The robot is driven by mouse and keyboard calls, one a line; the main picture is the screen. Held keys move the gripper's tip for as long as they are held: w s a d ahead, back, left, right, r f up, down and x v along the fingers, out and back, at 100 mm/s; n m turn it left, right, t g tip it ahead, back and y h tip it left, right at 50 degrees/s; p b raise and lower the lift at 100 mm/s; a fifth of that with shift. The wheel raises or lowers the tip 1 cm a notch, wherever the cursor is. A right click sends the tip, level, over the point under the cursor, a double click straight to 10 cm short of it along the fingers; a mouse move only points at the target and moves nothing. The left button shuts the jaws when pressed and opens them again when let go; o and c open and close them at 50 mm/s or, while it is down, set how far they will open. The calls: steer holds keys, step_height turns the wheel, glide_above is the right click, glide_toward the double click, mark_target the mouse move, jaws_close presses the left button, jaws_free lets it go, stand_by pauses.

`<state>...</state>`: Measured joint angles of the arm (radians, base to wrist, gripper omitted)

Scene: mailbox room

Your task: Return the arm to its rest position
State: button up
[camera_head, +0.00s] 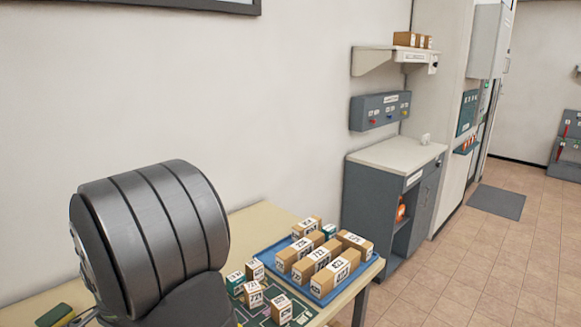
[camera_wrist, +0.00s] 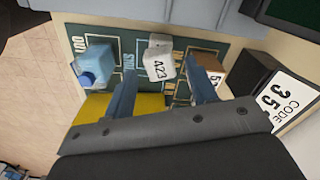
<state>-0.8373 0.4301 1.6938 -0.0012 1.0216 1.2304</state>
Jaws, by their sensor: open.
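My gripper (camera_wrist: 163,85) shows in the wrist view with its two blue-grey fingers spread apart, open. A small white box marked 423 (camera_wrist: 159,62) shows beyond and between the fingertips; the gap to them cannot be judged. In the head view the gripper itself is hidden, and only my large dark arm link fills the lower left.
A green mat (camera_wrist: 137,48) bears the white box, a blue item (camera_wrist: 95,62) and a brown box (camera_wrist: 207,63). A box labelled CODE (camera_wrist: 282,105) stands at right. In the head view, a blue tray (camera_head: 262,262) holds several brown boxes. A grey cabinet (camera_head: 368,208) stands beyond.

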step_height(320, 180, down, 3)
steer(key=shift+r, duration=0.15)
step_height(320, 180, up, 12)
step_height(320, 180, down, 12)
steer(key=shift+r, duration=0.1)
step_height(320, 180, up, 4)
steer(key=shift+f, duration=0.15)
steer(key=w+d+r, duration=0.3)
steer(key=d+r, duration=0.8)
steer(key=r, duration=0.1)
steer(key=w+f+m, duration=0.1)
steer(key=w+m, duration=0.1)
steer(key=w, duration=0.8)
steer(key=w+f+m, duration=0.2)
steer(key=w+m, duration=0.1)
steer(key=w, duration=0.8)
steer(key=shift+w+a+f, duration=0.15)
steer(key=shift+a+f, duration=0.1)
steer(key=shift+a, duration=0.15)
